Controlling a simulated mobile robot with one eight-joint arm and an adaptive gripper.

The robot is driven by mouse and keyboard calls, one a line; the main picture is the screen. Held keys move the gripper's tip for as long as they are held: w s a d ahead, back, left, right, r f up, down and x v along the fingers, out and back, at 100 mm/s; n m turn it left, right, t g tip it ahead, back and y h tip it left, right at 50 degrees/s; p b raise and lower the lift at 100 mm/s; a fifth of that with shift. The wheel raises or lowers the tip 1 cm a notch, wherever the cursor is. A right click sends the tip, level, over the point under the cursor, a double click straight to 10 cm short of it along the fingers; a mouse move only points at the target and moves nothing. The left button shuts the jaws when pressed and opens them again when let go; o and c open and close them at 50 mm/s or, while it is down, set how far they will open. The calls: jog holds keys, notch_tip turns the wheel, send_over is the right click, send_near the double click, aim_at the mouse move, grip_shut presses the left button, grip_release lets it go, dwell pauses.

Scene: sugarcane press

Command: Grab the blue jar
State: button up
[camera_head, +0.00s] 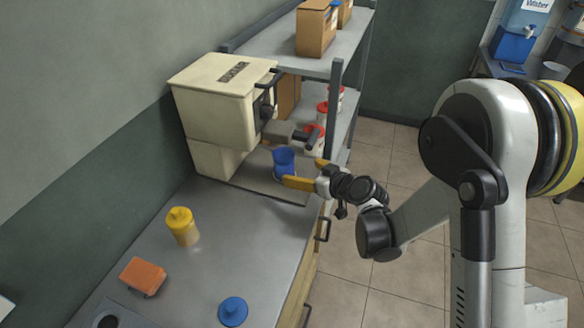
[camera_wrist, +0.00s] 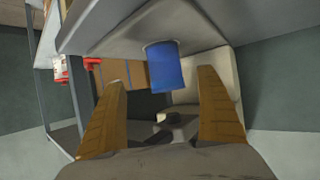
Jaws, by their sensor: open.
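The blue jar (camera_head: 284,163) stands upright on the grey counter at the foot of the cream press (camera_head: 218,108). It also shows in the wrist view (camera_wrist: 168,68), where the picture appears upside down. My gripper (camera_head: 303,174) is at the right of the jar in the head view, with its yellow fingers level with it. In the wrist view the gripper (camera_wrist: 162,100) is open and the jar appears ahead, between the two fingers. I see no finger touching the jar.
The press's dark handle (camera_head: 306,135) juts out above the blue jar. A shelf (camera_head: 345,55) with boxes and red-lidded jars stands behind.

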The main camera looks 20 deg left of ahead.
aim_at(292, 168)
jog(key=b+x, duration=0.1)
jog(key=x, duration=0.4)
jog(key=shift+a, duration=0.1)
jog(key=b+x, duration=0.1)
jog(key=x, duration=0.1)
jog(key=b+x, duration=0.1)
jog(key=x, duration=0.1)
jog(key=shift+s+a+f+b, duration=0.15)
jog(key=shift+s+a+b, duration=0.05)
jog(key=shift+a+b, duration=0.2)
jog(key=shift+w+a, duration=0.2)
jog(key=c, duration=1.6)
